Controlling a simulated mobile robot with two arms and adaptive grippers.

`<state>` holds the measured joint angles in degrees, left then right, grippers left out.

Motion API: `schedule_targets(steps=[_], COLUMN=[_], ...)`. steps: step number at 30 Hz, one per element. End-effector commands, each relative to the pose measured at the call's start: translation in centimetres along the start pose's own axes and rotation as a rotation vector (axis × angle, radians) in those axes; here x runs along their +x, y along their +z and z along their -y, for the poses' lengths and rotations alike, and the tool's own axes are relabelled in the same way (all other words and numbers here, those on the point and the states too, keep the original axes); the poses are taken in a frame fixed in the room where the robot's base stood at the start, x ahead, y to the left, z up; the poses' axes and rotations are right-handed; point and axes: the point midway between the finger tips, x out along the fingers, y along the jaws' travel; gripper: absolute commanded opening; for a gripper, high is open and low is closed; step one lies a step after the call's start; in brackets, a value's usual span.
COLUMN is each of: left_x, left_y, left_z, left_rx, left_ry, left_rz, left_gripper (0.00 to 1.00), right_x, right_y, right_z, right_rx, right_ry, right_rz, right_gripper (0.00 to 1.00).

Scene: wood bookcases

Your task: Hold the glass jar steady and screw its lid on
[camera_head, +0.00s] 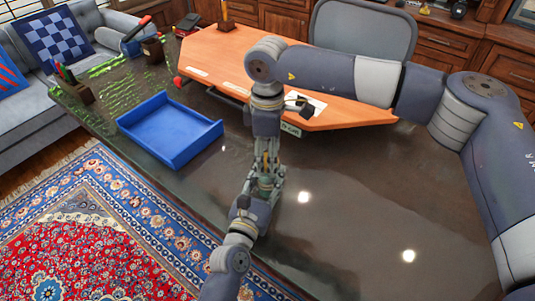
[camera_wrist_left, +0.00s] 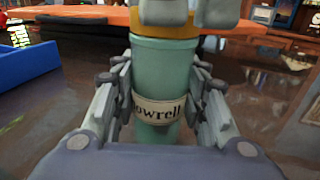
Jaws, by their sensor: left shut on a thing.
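The teal jar (camera_wrist_left: 158,85) stands upright in the left wrist view, with a cream label (camera_wrist_left: 160,111) reading "owrell". My left gripper (camera_head: 265,187) is shut on the jar, with a finger on each side of it. A yellow-orange lid (camera_wrist_left: 172,30) shows at the jar's mouth, and I cannot tell whether it is threaded on. My right gripper (camera_head: 268,158) points down directly above the jar in the head view. Its fingertips overlap the lid in the left wrist view (camera_wrist_left: 188,13). Whether they grip it is unclear. The arms hide much of the jar in the head view.
A blue tray (camera_head: 170,130) lies left of the grippers on the dark glossy table (camera_head: 360,210). An orange board (camera_head: 230,62) is behind them, with a grey chair (camera_head: 362,25) beyond. The table's right and front are mostly clear.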

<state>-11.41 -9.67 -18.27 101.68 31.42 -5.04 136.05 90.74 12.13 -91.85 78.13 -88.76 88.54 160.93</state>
Motion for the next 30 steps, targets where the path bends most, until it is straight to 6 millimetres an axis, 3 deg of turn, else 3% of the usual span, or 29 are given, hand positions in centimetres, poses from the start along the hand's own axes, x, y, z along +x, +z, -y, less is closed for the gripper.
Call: schedule_targets(steps=[9, 20, 26, 30], left_x=[0.0, 0.0, 0.0, 0.0], left_y=[0.0, 0.0, 0.0, 0.0], left_z=[0.0, 0.0, 0.0, 0.0], left_rx=[0.000, 0.000, 0.000, 0.000], left_ry=[0.000, 0.000, 0.000, 0.001], left_rz=[-0.001, 0.000, 0.000, 0.000], left_gripper=[0.00, 0.00, 0.00, 0.00], right_x=[-3.9, -4.0, -4.1, -4.3], right_y=[0.0, 0.0, 0.0, -0.1], right_z=[0.0, 0.0, 0.0, 0.0], right_rx=[0.000, -0.013, -0.183, -0.414], right_ry=[0.002, 0.000, 0.001, 0.001], right_rz=[-0.001, 0.000, -0.001, -0.001], right_gripper=[0.63, 0.60, 0.60, 0.60])
